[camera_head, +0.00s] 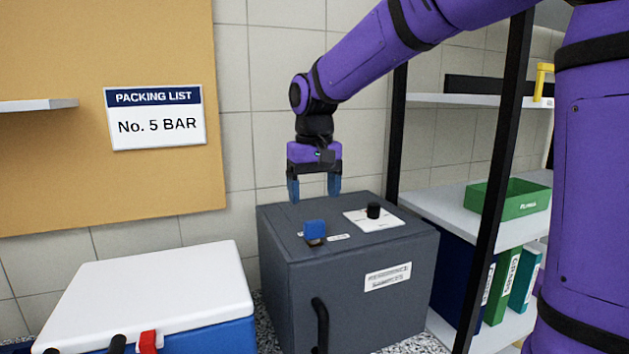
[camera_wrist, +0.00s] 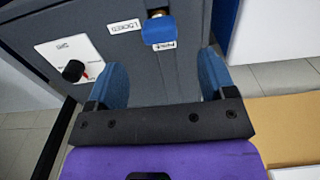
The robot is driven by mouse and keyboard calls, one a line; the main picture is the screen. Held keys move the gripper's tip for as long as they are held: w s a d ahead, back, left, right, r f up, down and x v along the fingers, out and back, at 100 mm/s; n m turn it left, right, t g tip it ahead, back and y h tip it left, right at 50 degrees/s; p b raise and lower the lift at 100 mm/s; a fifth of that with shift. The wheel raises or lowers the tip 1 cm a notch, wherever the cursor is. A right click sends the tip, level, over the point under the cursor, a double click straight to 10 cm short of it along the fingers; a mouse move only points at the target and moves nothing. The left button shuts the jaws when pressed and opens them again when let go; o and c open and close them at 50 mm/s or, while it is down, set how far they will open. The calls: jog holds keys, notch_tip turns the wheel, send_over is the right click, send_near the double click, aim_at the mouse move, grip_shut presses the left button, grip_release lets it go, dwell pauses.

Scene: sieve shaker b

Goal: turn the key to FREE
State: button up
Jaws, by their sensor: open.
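The key (camera_head: 315,229) has a blue head and stands in a brass-coloured lock on top of the dark grey cabinet (camera_head: 293,271). My gripper (camera_head: 314,196) is open and empty, pointing down above the cabinet top, apart from the key. In the wrist view, the key (camera_wrist: 159,30) shows beyond the gap between the blue fingers of my gripper (camera_wrist: 164,72). A label reading LOCKED (camera_wrist: 124,27) lies beside the lock, and a small, partly covered label (camera_wrist: 165,46) lies by the key head. Its wording is hard to read.
A black knob (camera_head: 373,210) on a white plate stands beside the key on the cabinet top. The cabinet has a black front handle (camera_head: 320,322). A white-lidded blue cooler (camera_head: 150,292) stands at left. A shelf unit with a green bin (camera_head: 508,200) is at right.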

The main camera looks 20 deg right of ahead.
aim_at(314, 221)
notch_tip(314, 221, down, 9)
jog(key=shift+r, duration=0.1)
dwell(0.3)
jog(key=c, duration=1)
jog(key=n, duration=1)
